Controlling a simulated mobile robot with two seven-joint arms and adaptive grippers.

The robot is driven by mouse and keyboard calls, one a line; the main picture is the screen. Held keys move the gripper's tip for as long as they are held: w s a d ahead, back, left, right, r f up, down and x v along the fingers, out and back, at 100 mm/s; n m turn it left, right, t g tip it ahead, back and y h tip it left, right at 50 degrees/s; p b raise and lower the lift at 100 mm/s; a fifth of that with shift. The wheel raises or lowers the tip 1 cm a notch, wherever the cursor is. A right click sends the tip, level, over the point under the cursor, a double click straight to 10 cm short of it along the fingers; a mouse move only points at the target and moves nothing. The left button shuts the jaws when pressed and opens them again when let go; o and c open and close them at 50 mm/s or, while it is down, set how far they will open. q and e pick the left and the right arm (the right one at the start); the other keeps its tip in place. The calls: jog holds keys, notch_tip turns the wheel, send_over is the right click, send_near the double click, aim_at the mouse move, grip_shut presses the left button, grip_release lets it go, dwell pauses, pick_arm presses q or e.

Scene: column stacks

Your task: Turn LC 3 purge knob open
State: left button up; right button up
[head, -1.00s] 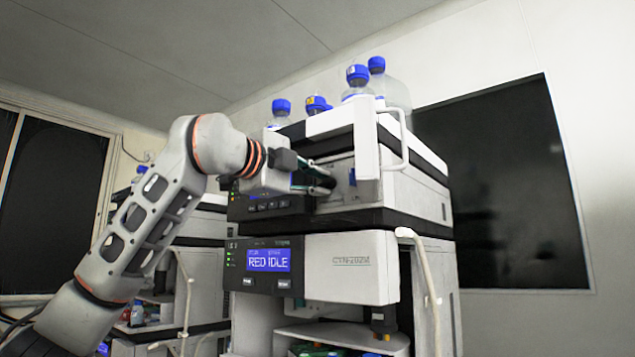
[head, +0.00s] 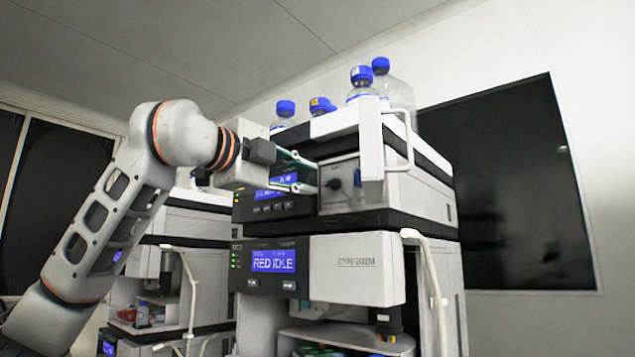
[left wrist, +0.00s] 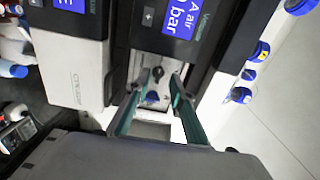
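The purge knob (head: 333,184) is a small dark round knob on the pale recessed panel of the upper module of the near stack. It also shows in the left wrist view (left wrist: 157,72), beyond the fingertips and between them. Its exact turn angle is too small to tell. My left gripper (head: 316,176) is open and empty, with its two green-lined fingers pointing at the panel. In the left wrist view the fingers (left wrist: 159,84) are spread, with a gap between them and the knob. My right gripper is in no view.
A white raised door with a handle (head: 400,140) sticks out right of the knob. Blue-capped bottles (head: 361,84) stand on top of the stack. Below is a module with a "RED IDLE" display (head: 273,261). A hose (head: 432,290) hangs at the right. Another stack (head: 185,230) stands behind at left.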

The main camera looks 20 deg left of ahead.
pick_arm(q)
jog(key=v, duration=0.6)
jog(key=shift+s, duration=0.2)
dwell(0.4)
